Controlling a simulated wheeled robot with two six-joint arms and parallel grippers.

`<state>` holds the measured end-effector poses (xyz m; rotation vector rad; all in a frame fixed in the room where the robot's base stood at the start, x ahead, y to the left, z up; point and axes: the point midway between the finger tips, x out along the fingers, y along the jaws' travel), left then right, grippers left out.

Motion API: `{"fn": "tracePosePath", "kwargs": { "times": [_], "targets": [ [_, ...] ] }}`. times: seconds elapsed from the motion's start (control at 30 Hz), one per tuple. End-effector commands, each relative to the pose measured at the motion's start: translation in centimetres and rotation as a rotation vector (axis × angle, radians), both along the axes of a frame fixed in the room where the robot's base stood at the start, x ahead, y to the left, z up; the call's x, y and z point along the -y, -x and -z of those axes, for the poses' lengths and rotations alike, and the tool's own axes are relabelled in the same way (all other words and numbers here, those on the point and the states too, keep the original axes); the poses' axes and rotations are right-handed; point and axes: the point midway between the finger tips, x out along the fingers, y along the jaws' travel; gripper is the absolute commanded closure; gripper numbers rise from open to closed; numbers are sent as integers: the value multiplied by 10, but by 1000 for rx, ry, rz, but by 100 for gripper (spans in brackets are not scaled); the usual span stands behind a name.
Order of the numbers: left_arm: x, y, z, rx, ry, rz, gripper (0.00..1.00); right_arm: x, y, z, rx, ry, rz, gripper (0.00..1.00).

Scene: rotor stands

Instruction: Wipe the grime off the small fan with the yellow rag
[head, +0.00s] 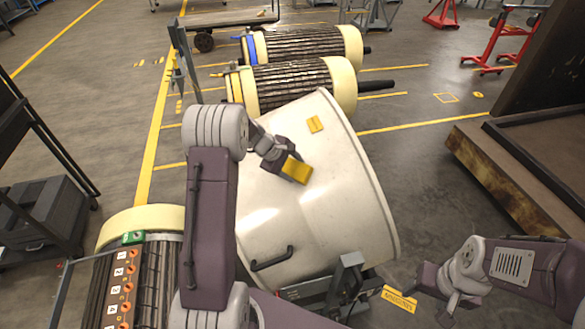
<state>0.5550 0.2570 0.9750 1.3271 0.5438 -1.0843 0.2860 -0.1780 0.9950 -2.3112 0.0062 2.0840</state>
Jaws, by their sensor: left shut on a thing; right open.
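My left gripper (285,161) is shut on the yellow rag (297,170). It holds the rag over or against the upper face of a large cream-white cone-shaped casing (335,215); I cannot tell if they touch. I cannot make out a separate small fan or any grime; whether this casing is part of it is unclear. My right gripper (437,297) is open and empty at the lower right, beside the casing's stand.
A yellow label (398,299) is near my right gripper. Ribbed rotors (290,85) stand behind. A rusty-edged platform (490,175) is at right.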

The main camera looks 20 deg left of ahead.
Motion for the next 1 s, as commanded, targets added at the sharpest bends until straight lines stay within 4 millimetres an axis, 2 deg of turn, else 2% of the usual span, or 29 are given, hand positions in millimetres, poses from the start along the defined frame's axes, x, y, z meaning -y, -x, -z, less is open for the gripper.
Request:
{"fn": "tracePosePath", "kwargs": {
  "times": [0.23, 0.57, 0.87, 1.0],
  "targets": [
    [5, -4, -4, 0, 0, 1, 75, 0, 0, -5, 0, 0, 0, 38],
    [30, -21, -17, 0, 0, 1, 75, 0, 0, -26, 0, 0, 0, 38],
    [30, -23, -11, 0, 0, 0, 75, 0, 0, -21, 0, 0, 0, 38],
    [24, -20, -7, 1, -1, -3, 75, 0, 0, -14, 0, 0, 0, 38]
  ]
}}
